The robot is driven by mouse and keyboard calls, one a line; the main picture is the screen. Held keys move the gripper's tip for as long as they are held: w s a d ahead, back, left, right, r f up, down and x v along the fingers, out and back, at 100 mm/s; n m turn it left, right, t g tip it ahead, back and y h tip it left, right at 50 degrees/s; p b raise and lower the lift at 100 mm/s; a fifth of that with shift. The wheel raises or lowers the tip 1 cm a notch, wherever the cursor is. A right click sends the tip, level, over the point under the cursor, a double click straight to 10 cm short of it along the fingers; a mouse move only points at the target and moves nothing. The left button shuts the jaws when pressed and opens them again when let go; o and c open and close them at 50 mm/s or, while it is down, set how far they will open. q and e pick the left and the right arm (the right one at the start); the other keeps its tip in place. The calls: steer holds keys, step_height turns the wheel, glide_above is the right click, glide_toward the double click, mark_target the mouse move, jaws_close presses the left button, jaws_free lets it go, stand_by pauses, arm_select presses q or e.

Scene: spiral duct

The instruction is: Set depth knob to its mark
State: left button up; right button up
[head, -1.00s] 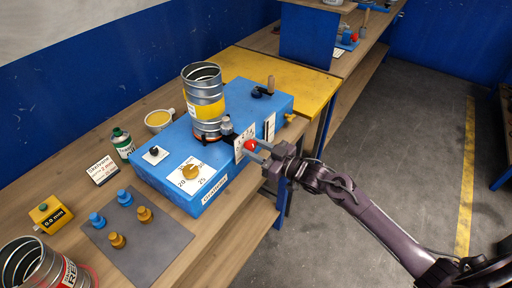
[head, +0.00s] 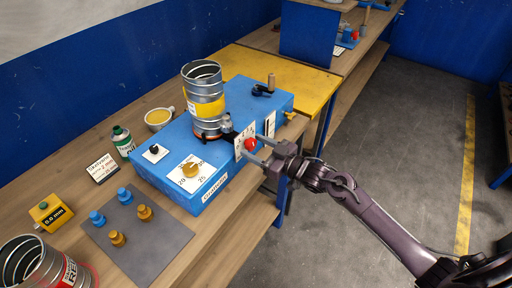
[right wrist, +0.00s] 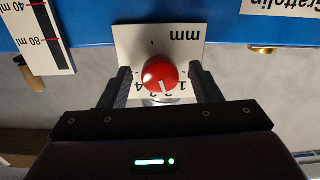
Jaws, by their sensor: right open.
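The depth knob, a red round knob (head: 251,144), sits on a white plate marked mm on the front of the blue machine (head: 220,135). A short black tick shows on the plate's opposite side. My right gripper (head: 262,151) is open, with one finger on each side of the knob in the right wrist view (right wrist: 160,82). Gaps show between the fingers and the knob. Part of the scale is hidden by the knob and gripper. My left gripper is not in view.
A yellow knob (head: 190,171) sits on a numbered plate on the machine. A metal duct (head: 204,98) stands on top. A grey mat (head: 140,235) holds several blue and orange pieces. Open floor (head: 400,130) lies to the right.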

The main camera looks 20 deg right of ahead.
steer(key=b+v, duration=0.1)
steer(key=v, duration=0.6)
steer(key=shift+s+d+b, duration=0.15)
steer(key=shift+s+b, duration=0.05)
steer(key=shift+b, duration=0.2)
steer(key=shift+f, duration=0.1)
steer(key=s+d+f+m+g+h, duration=0.1)
steer(key=s+d+f+m+h, duration=0.15)
steer(key=f, duration=0.85)
steer(key=s+d+f+m+g+h, duration=0.1)
steer(key=s+d+f+h, duration=0.2)
steer(key=f, duration=0.7)
steer(key=s+d+f+m+g+h, duration=0.1)
steer(key=s+d+f+m+h, duration=0.15)
steer(key=f, duration=0.85)
steer(key=s+a+f+g+h+b, duration=0.15)
steer(key=s+f+g, duration=0.35)
steer(key=s+f, duration=0.9)
steer(key=s+a+f+g, duration=0.1)
steer(key=s+a+f, duration=0.1)
steer(key=s, duration=0.5)
steer(key=s+a+f+g+h, duration=0.1)
steer(key=s+a+f+g, duration=0.1)
steer(key=s, duration=0.5)
steer(key=s+a+f+g, duration=0.2)
steer(key=s+f, duration=0.2)
steer(key=s, duration=0.3)
steer(key=shift+s+f, duration=0.3)
steer(key=shift+f, duration=0.05)
